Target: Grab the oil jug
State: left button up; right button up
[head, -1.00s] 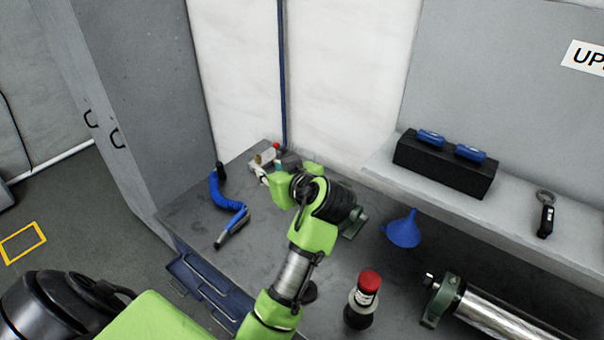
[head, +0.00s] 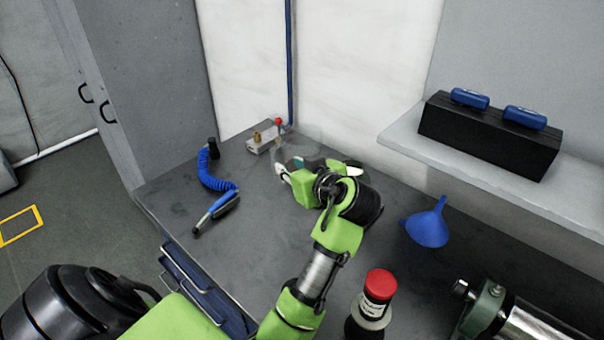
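My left gripper (head: 317,168) is over the far part of the grey bench, its pale fingertips spread apart. A faint, see-through container (head: 311,145) with a teal patch shows just behind and between the fingers. It may be the oil jug; its lower part is hidden by the gripper, and I cannot tell whether the fingers touch it. A dark bottle with a red cap (head: 381,284) and a pale collar stands upright near the front, right of my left forearm. My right gripper is not in view.
A small metal block with a red knob (head: 262,143) and a blue coiled hose tool (head: 213,183) lie left of the gripper. A blue funnel (head: 428,225) and a metal cylinder (head: 540,325) are at right. A shelf (head: 400,137) holds a black box (head: 490,137).

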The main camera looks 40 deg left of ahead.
aim_at(274, 175)
pick_arm(q)
jog(key=w+a+f, duration=0.1)
jog(key=a+f, duration=0.1)
jog(key=w+a+f, duration=0.1)
jog(key=a+f, duration=0.1)
jog(key=w+a+f, duration=0.1)
jog(key=a+f, duration=0.1)
jog(key=a, duration=0.1)
jog(key=shift+w+a+f, duration=0.1)
jog(key=shift+w+f, duration=0.15)
jog(key=shift+f, duration=0.1)
jog(key=p+x, duration=0.1)
jog(key=x, duration=0.4)
jog(key=shift+w+a, duration=0.15)
jog(key=shift+r, duration=0.1)
grip_shut()
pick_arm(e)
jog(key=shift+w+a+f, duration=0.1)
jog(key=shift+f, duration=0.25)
